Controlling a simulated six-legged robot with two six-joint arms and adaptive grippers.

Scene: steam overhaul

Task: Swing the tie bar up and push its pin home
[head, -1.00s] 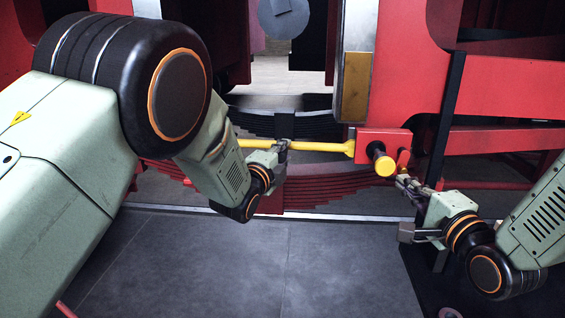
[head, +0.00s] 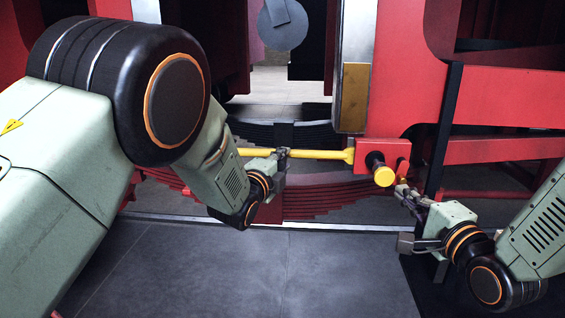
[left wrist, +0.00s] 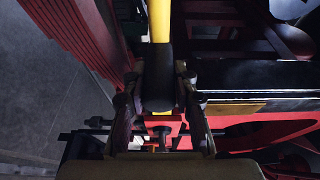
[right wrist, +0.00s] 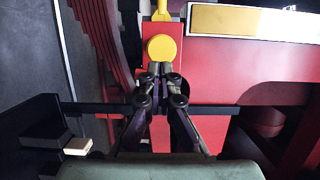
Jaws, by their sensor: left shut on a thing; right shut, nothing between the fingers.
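The yellow tie bar (head: 325,155) lies about level, its right end meeting a red bracket (head: 397,149). Whether its eye lines up inside the bracket is hidden. The pin's round yellow head (head: 384,176) stands off the bracket's front face, with a dark shaft showing behind it. My left gripper (head: 283,154) is shut on the tie bar; the left wrist view shows the yellow bar (left wrist: 162,22) and its dark sleeve between the fingers. My right gripper (head: 402,190) is shut and empty, just below and right of the pin head. The right wrist view shows the head (right wrist: 162,47) just beyond the fingertips (right wrist: 160,80).
A red leaf spring (head: 340,197) curves behind and below the bar. Red frame members (head: 500,98) and a dark upright post (head: 446,120) stand at the right. The grey floor (head: 300,275) in front is clear between my arms.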

